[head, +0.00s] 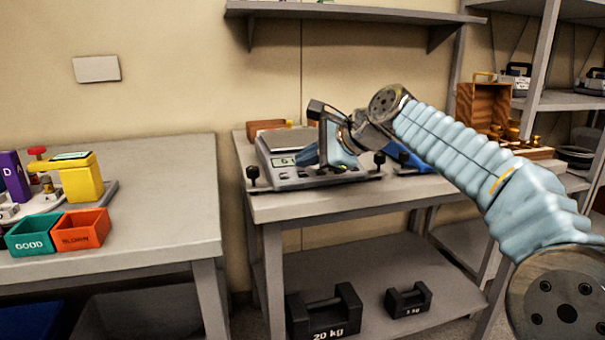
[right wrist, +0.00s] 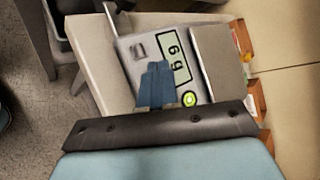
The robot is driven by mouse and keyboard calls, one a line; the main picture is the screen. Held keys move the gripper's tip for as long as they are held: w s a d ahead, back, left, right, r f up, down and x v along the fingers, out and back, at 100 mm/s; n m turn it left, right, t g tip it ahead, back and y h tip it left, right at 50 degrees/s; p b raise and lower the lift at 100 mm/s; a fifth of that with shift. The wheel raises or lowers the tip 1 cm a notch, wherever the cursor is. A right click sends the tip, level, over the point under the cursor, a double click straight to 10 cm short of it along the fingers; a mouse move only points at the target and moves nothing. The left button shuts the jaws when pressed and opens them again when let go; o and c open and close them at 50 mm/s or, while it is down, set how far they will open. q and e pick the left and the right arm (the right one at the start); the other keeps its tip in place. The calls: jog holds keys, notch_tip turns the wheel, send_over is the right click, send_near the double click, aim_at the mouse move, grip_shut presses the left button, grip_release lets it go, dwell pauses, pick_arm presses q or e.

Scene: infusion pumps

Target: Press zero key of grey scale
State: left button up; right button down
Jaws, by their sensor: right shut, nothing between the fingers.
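The grey scale (head: 290,174) stands on the middle table, with a small lit display at its front. In the right wrist view its panel carries the display (right wrist: 176,56), a small grey key (right wrist: 138,46) and a green-ringed round button (right wrist: 189,99). Its flat pan (right wrist: 215,62) lies beside the panel. My right gripper (head: 308,156) is shut and empty, its blue fingers over the front panel. In the right wrist view the fingertips (right wrist: 158,66) overlap the panel between key and display. I cannot tell whether they touch it. My left gripper is out of view.
A blue device (head: 405,158) stands right of the scale, partly behind my arm. Black knobs (head: 252,174) stand at the scale's front. A wooden box (head: 484,104) is at the back right. Black weights (head: 325,314) sit on the lower shelf. A wall shelf (head: 350,13) hangs above.

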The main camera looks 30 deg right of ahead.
dwell(0.4)
jog(key=shift+w+f, duration=0.1)
jog(key=shift+f, duration=0.3)
jog(key=shift+w+f, duration=0.1)
jog(key=shift+f, duration=0.25)
dwell(0.7)
jog(key=shift+s+r+p, duration=0.2)
jog(key=shift+r+p, duration=0.3)
jog(key=shift+r, duration=0.25)
jog(key=shift+r, duration=0.1)
jog(key=r+p, duration=0.2)
jog(key=s+r+p, duration=0.1)
jog(key=r+p, duration=0.1)
jog(key=shift+s+a+r, duration=0.15)
jog(key=shift+r, duration=0.15)
